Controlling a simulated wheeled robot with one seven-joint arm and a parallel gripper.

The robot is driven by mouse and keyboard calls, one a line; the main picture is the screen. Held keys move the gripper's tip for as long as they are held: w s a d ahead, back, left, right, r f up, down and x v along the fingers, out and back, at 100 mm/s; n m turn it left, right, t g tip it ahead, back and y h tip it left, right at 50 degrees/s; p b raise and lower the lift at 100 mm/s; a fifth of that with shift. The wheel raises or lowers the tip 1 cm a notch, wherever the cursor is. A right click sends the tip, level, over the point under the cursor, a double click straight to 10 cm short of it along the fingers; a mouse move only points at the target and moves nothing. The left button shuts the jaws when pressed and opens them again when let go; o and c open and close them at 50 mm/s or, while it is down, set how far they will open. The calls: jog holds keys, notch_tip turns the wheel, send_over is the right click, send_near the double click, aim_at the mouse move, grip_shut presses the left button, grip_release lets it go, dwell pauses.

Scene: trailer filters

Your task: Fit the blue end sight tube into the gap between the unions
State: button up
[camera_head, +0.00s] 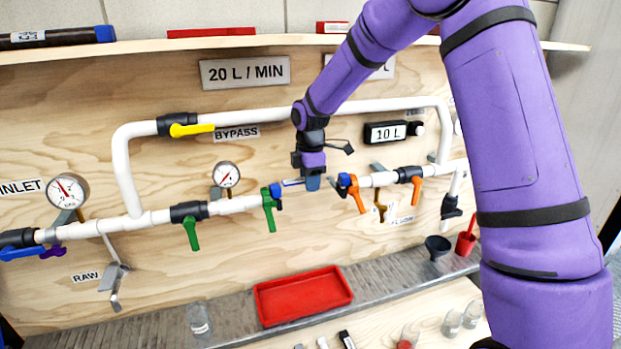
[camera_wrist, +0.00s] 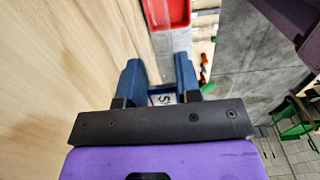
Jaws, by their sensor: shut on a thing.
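My gripper (camera_head: 313,183) is at the pipe on the panel, between a blue left union (camera_head: 275,191) and an orange-and-blue right union (camera_head: 346,182). It is shut on the sight tube (camera_head: 292,183), whose blue-and-white part shows left of the fingers, close to the left union. In the wrist view the gripper's blue fingers (camera_wrist: 159,75) stand either side of the tube (camera_wrist: 164,99), which shows a blue edge and a white label with a letter. The fingers hide the tube's right part. I cannot tell whether it touches or lines up with either union.
Green-handled (camera_head: 269,208) and orange-handled (camera_head: 357,195) valves hang beside the gap. A bypass pipe (camera_head: 270,115) runs above. A shelf (camera_head: 130,47) crosses above the panel.

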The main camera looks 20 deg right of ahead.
jog(key=shift+f, duration=1.1)
jog(key=o, duration=1.1)
jog(key=shift+w, duration=0.1)
jog(key=shift+r, duration=0.1)
